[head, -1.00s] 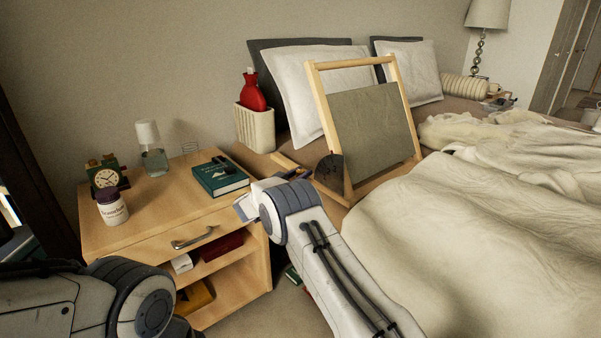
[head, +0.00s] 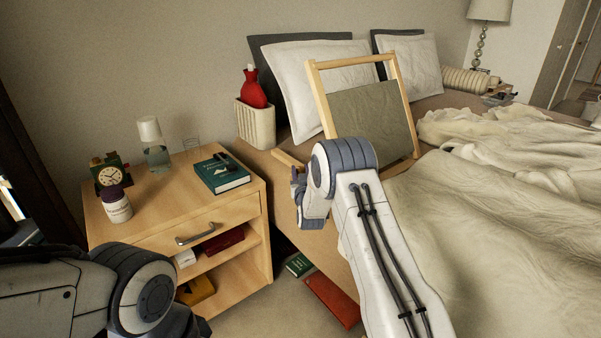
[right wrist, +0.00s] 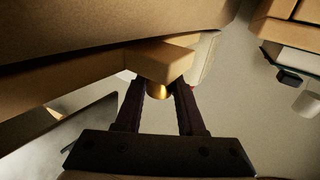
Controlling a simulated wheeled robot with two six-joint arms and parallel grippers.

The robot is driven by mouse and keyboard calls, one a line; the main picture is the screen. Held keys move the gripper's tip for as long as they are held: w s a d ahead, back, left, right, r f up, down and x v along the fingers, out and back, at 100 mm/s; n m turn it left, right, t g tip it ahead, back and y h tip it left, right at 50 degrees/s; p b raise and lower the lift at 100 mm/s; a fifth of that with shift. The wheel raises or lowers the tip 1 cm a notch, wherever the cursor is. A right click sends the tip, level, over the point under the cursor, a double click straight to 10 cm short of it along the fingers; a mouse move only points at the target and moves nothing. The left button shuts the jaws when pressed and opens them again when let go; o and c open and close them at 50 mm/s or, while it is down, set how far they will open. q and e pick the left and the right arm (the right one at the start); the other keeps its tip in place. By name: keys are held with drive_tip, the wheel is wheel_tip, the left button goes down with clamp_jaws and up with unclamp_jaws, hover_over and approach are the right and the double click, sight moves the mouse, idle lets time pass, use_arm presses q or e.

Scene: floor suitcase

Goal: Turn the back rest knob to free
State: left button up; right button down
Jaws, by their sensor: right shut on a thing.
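The back rest (head: 319,95) is a light wooden frame with a grey-green fabric panel (head: 377,115). It stands tilted on the near side of the bed, its lower left part hidden behind my right arm. In the right wrist view a small brass-coloured knob (right wrist: 159,91) sits under the end of a wooden bar (right wrist: 163,63). My right gripper (right wrist: 164,92) has its two dark fingers on either side of the knob and is shut on it. In the head view the right gripper (head: 297,181) is small and partly hidden beside the bed edge. My left gripper is out of view; only its arm shows.
The nightstand (head: 130,228) to the left holds a green book (head: 221,177), a clock (head: 108,175), a jar (head: 116,205) and a lamp (head: 151,132). A red item (head: 331,299) lies on the floor.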

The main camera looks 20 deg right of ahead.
drive_tip(key=shift+n+y, duration=0.6)
drive_tip(key=shift+y, duration=0.4)
drive_tip(key=c, duration=0.5)
unclamp_jaws()
drive_tip(key=s, duration=0.3)
drive_tip(key=s+p, duration=0.1)
drive_tip(key=s, duration=0.3)
drive_tip(key=s+a+p, duration=0.1)
drive_tip(key=s, duration=0.2)
drive_tip(key=shift+s, duration=0.15)
